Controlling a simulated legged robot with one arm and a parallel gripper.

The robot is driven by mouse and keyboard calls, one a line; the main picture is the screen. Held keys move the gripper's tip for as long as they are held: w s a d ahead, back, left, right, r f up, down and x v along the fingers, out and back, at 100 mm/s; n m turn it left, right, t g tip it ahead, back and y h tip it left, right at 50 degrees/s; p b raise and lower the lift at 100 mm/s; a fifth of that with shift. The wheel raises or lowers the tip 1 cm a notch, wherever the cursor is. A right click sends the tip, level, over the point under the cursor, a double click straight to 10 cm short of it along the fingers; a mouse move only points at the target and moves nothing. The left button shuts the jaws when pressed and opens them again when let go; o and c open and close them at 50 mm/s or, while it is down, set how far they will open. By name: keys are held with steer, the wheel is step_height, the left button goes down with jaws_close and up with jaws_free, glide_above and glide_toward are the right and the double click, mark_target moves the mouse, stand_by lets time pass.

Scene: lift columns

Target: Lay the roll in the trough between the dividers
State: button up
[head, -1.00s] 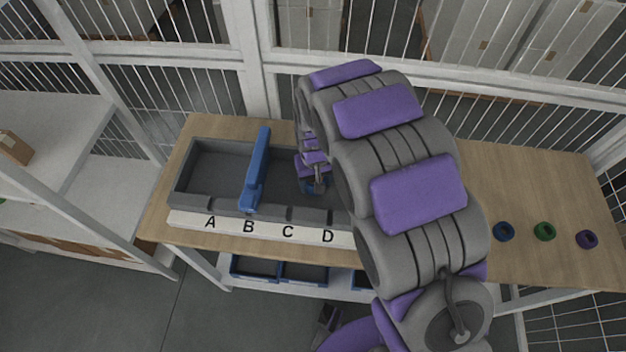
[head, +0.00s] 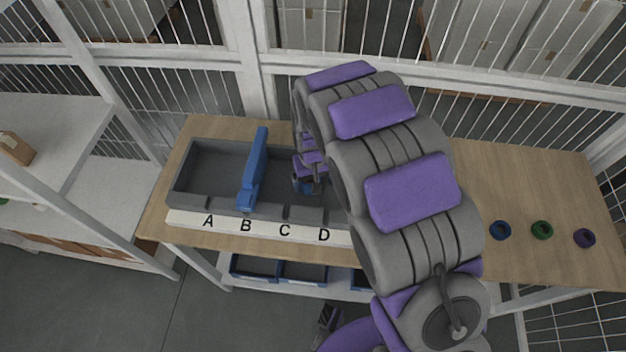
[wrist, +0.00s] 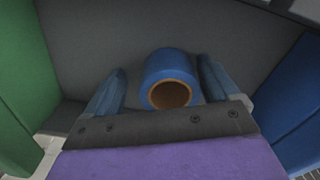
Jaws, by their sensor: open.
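The blue roll (wrist: 172,78), with a brown core, lies on the grey floor of the trough in the wrist view. My gripper (wrist: 162,68) is open around it, one finger on each side, with small gaps between. A green divider (wrist: 22,85) stands to the left and a blue divider (wrist: 300,100) to the right. In the head view, the roll (head: 307,187) is a small blue patch under my gripper (head: 309,183). The blue divider (head: 254,170) crosses the grey trough (head: 205,193) near label B. My arm hides the trough's right part and the green divider there.
The wooden table (head: 530,185) holds small blue (head: 500,230), green (head: 542,230) and purple (head: 585,238) rings at the right. A white label strip (head: 265,229) runs along the trough's front. A wire fence stands behind.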

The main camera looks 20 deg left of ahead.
steer(key=shift+a+r, duration=0.15)
steer(key=shift+r, duration=0.1)
steer(key=r, duration=0.2)
steer(key=a+r+p, duration=0.1)
steer(key=r, duration=0.2)
steer(key=shift+w+r, duration=0.1)
steer(key=shift+r, duration=0.05)
step_height(320, 180, up, 6)
steer(key=d+p, duration=0.1)
steer(key=p, duration=0.1)
steer(key=s+d+r+m, duration=0.25)
steer(key=d+r, duration=0.25)
steer(key=d, duration=0.6)
steer(key=s+d+r+m, duration=0.25)
steer(key=d+r, duration=0.25)
steer(key=d, duration=0.6)
steer(key=s+d+r+m+g, duration=0.1)
steer(key=s+d, duration=0.5)
steer(key=s, duration=0.3)
steer(key=s+d+r+m, duration=0.1)
steer(key=s+d+m, duration=0.1)
steer(key=s+d, duration=0.4)
steer(key=s, duration=0.4)
steer(key=shift+r+g, duration=0.3)
steer(key=shift+g, duration=0.1)
steer(key=shift+a, duration=0.2)
